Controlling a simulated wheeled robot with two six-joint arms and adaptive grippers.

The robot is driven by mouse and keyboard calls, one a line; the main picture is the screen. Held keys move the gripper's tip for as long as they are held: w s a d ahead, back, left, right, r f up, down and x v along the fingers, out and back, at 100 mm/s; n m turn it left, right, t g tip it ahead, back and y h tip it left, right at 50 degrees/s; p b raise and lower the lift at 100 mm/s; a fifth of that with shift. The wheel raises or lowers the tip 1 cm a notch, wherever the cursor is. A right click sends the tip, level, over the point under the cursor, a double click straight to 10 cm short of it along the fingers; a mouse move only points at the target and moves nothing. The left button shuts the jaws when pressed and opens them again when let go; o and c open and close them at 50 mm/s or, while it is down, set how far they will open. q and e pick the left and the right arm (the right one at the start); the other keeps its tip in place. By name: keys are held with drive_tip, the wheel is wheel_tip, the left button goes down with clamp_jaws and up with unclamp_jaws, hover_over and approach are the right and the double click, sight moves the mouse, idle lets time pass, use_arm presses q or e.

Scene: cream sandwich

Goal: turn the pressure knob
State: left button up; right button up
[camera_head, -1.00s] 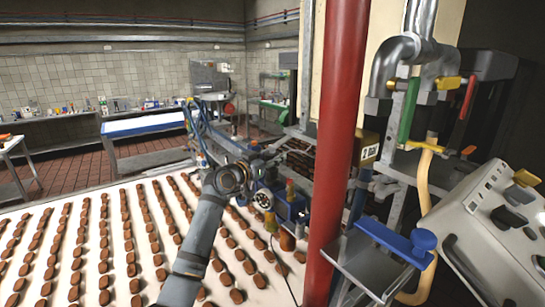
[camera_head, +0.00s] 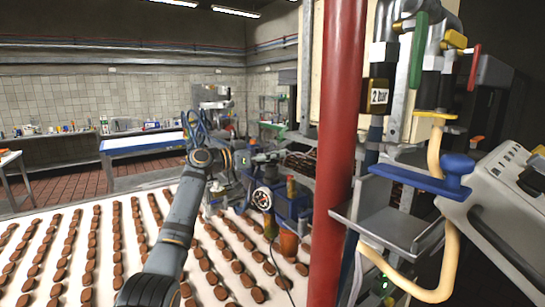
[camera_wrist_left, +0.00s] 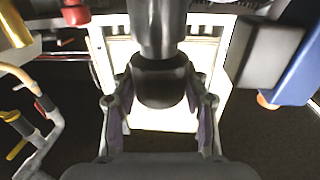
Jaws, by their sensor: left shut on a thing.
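In the left wrist view a dark, rounded knob (camera_wrist_left: 160,82) sits at the end of a black cylinder coming down from the top. The fingers of my left gripper (camera_wrist_left: 160,103) stand on either side of it and are shut on it. In the head view my left arm reaches up from the bottom left and bends right; I cannot make out its fingertips there. A dark box marked "2 bar" (camera_head: 378,97) hangs right of the red pole. I cannot tell in the head view where the knob is. My right gripper is not in view.
A red pole (camera_head: 338,150) stands upright in the middle. Right of it are a blue handle (camera_head: 425,177), a yellow hose (camera_head: 440,285), a green lever (camera_head: 418,50) and a grey control panel (camera_head: 510,215). Rows of brown pieces lie on a white belt (camera_head: 45,285) at left.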

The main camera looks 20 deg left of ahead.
use_arm(q)
drive_tip(key=o, duration=1.2)
drive_tip(key=v, duration=1.2)
drive_tip(key=shift+s+r, duration=0.1)
